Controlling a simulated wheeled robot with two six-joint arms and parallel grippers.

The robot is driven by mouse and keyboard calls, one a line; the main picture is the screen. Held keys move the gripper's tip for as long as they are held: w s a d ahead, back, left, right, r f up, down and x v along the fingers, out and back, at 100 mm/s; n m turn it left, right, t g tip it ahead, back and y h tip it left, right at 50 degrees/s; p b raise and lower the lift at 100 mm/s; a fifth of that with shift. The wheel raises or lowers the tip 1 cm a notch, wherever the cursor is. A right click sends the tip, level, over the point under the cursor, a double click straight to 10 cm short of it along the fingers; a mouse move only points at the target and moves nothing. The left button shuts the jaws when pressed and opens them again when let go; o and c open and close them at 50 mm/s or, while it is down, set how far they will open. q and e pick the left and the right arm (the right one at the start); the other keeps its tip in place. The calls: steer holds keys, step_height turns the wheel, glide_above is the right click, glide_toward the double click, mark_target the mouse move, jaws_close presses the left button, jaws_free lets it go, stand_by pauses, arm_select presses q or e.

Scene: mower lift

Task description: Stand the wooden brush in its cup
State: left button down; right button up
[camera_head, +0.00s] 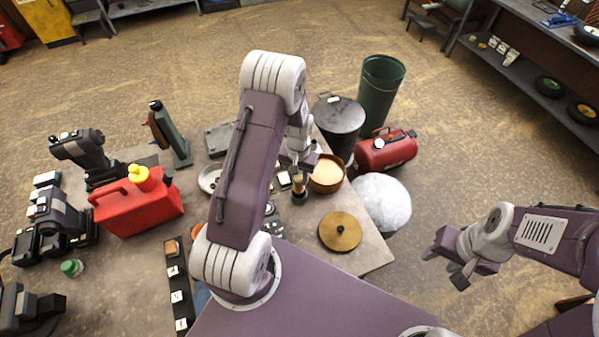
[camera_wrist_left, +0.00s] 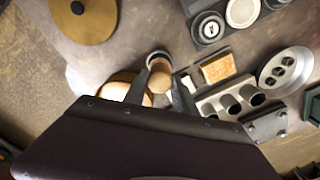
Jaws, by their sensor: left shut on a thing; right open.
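My left gripper (camera_head: 297,170) is shut on the wooden brush (camera_head: 298,184), which points down below the fingers. In the left wrist view the brush (camera_wrist_left: 159,76) sits between the two fingertips (camera_wrist_left: 160,90). A small dark cup (camera_head: 300,198) is directly below the brush. Its dark rim (camera_wrist_left: 157,55) shows around the far end of the brush in the left wrist view. I cannot tell whether the brush's lower end is inside the cup or just above it. My right gripper (camera_head: 450,262) is open and empty, off to the right of the table.
A wooden bowl (camera_head: 327,174) stands close to the right of the brush, and a brass disc (camera_head: 340,231) lies nearer. A red fuel can (camera_head: 137,204) is at the left. A black drum (camera_head: 338,118), green bin (camera_head: 380,90) and red tank (camera_head: 386,150) stand beyond the table.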

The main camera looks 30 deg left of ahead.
mark_target(299, 187)
arm_select(q)
steer(key=shift+w+f+b, duration=0.25)
steer(key=shift+f+b, duration=0.15)
steer(key=shift+f, duration=0.15)
steer(key=f+b, duration=0.3)
steer(key=f, duration=0.1)
steer(key=shift+s, duration=0.2)
steer(key=shift+f+b, duration=0.35)
steer(key=shift+b, duration=0.05)
steer(key=shift+w+f, duration=0.1)
steer(key=shift+f+b, duration=0.45)
steer(key=shift+f, duration=0.15)
stand_by(0.3)
